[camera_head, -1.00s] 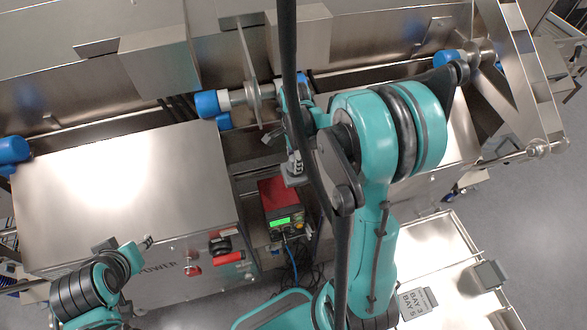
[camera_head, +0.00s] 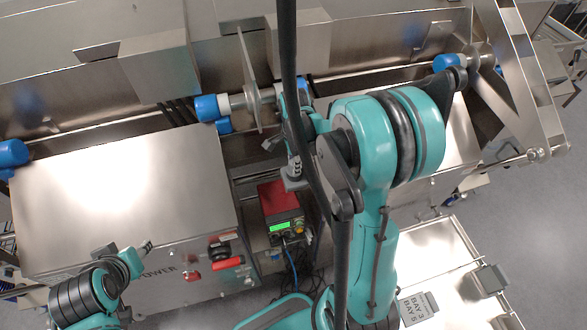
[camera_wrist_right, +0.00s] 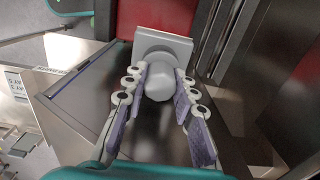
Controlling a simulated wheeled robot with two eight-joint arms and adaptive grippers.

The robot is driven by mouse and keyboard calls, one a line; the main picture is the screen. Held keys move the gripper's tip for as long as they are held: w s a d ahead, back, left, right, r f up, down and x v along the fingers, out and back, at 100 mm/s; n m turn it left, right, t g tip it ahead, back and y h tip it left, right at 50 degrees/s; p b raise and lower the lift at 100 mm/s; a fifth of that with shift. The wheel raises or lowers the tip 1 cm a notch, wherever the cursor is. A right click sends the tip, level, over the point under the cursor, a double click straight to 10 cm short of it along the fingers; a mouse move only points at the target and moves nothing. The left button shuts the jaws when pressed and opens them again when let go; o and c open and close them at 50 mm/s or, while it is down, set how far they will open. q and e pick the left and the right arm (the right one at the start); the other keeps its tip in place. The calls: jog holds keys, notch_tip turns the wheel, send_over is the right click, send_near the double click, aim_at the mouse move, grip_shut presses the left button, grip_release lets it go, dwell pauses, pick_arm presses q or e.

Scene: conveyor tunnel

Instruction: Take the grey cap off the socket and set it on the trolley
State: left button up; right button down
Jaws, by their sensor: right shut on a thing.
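The grey cap shows in the right wrist view (camera_wrist_right: 160,80) as a square plate with a rounded knob. My right gripper (camera_wrist_right: 162,92) is shut on the knob, one finger on each side. In the head view my right gripper (camera_head: 294,168) points down, with the cap (camera_head: 294,184) at its tip, just above and behind the red box. I cannot make out the socket or tell whether the cap touches it. The trolley (camera_head: 462,232), a shallow steel tray, stands at the lower right. My left gripper (camera_head: 132,258) is at the lower left; its fingers are unclear.
A red box with a green display (camera_head: 281,212) and cables stands below the cap. A steel power cabinet (camera_head: 120,190) fills the left. Steel conveyor parts with blue-ended rollers (camera_head: 207,108) lie behind.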

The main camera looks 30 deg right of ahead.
jog(key=shift+r, duration=0.15)
jog(key=shift+r+p, duration=0.9)
jog(key=shift+r, duration=0.45)
jog(key=shift+r+p, duration=0.8)
jog(key=shift+r, duration=0.35)
jog(key=shift+f, duration=0.15)
